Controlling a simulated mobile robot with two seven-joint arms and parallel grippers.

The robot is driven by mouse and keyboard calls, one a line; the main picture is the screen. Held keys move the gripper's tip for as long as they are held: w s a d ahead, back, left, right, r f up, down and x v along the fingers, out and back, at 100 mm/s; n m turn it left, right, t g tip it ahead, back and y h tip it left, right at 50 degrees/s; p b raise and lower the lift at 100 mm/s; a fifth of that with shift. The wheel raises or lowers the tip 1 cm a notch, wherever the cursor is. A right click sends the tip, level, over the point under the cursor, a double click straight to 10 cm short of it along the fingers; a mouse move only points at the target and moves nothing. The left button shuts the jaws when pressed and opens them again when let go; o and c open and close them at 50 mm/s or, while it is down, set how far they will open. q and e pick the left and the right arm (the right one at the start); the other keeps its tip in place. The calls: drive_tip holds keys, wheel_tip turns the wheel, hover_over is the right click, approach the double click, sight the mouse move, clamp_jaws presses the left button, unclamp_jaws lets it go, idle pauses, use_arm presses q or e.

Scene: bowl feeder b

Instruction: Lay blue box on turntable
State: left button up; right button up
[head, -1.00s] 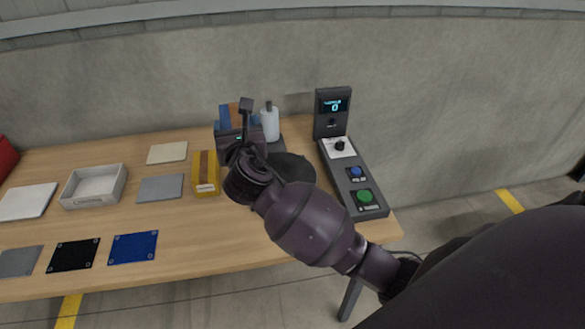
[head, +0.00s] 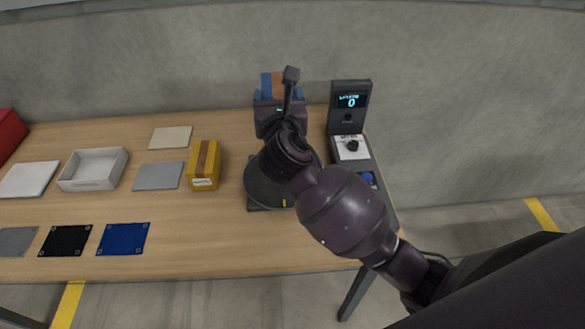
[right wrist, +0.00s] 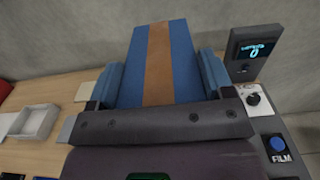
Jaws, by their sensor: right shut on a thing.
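The blue box (head: 266,84) with a brown tape stripe is held in my right gripper (head: 279,97). In the right wrist view the blue box (right wrist: 185,65) fills the space between the fingers. The gripper is shut on its two sides. The dark round turntable (head: 262,188) stands on the table, partly hidden behind my right arm. The box and gripper appear above the turntable's far part in the head view; I cannot tell the exact height. My left gripper is not in view.
The control post with a lit display (head: 351,101) stands right of the turntable, its buttons partly behind my arm. A yellow box (head: 203,168) lies left of the turntable. A white tray (head: 94,187), flat plates and a blue mat (head: 123,239) lie further left.

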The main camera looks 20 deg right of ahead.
drive_tip(key=shift+d, duration=0.15)
wheel_tip(320, 180, down, 19)
drive_tip(key=b, duration=0.6)
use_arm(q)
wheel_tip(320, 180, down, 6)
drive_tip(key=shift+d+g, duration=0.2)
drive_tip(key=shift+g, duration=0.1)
use_arm(e)
drive_tip(key=shift+f, duration=0.4)
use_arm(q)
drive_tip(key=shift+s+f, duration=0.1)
use_arm(e)
drive_tip(key=shift+f, duration=0.15)
drive_tip(key=o, duration=1.3)
